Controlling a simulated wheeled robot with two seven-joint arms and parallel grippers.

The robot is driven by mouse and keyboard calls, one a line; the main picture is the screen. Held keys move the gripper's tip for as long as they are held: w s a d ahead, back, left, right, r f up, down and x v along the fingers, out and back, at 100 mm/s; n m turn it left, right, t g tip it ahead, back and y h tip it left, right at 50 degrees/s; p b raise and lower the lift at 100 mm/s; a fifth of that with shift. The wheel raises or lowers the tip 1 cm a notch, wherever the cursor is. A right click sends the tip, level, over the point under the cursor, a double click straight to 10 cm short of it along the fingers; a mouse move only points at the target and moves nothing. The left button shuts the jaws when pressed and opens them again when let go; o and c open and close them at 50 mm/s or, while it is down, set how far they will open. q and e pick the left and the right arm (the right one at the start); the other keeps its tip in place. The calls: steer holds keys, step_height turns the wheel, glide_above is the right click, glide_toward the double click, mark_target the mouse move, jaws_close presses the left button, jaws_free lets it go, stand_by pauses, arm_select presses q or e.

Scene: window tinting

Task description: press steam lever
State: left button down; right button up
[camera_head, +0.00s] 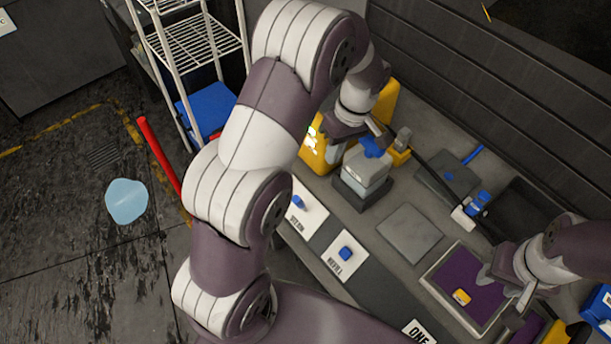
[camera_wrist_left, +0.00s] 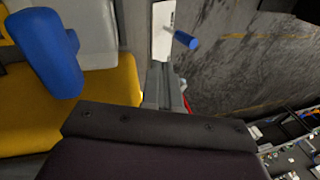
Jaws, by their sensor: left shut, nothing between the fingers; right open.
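A yellow machine (camera_head: 320,142) with a grey-white block (camera_head: 366,168) in front stands at the back of the bench. A blue lever (camera_head: 373,148) shows at the top of that block. My left gripper (camera_head: 381,136) is shut and empty, close beside the lever. In the left wrist view, a large rounded blue handle (camera_wrist_left: 48,52) stands over a yellow surface, left of the shut fingers (camera_wrist_left: 165,88), with a gap between. I cannot tell whether anything touches it in the head view. My right gripper (camera_head: 506,287) is open over the purple-lined tray (camera_head: 474,268).
A small yellow block (camera_head: 461,297) lies in the tray. A grey plate (camera_head: 410,238) and white cards with blue pieces (camera_head: 345,253) lie on the bench. A black hose runs near a blue-and-white tool (camera_head: 474,206). A white wire rack (camera_head: 190,45) stands left.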

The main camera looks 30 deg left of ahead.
arm_select(q)
steer(key=d, duration=0.1)
steer(key=b, duration=0.4)
glide_toward(300, 205)
steer(key=w+d+f, duration=0.1)
steer(key=w+f, duration=0.3)
steer(key=f, duration=0.1)
steer(key=s+a+p, duration=0.1)
steer(key=s+f, duration=0.1)
steer(key=s, duration=0.1)
steer(key=shift+a+f+p, duration=0.25)
steer(key=shift+a+p, duration=0.1)
steer(key=shift+a, duration=0.05)
arm_select(e)
step_height(300, 205, down, 2)
steer(key=shift+d+f, duration=0.15)
steer(key=shift+f, duration=0.05)
steer(key=shift+s+f, duration=0.1)
steer(key=shift+s, duration=0.05)
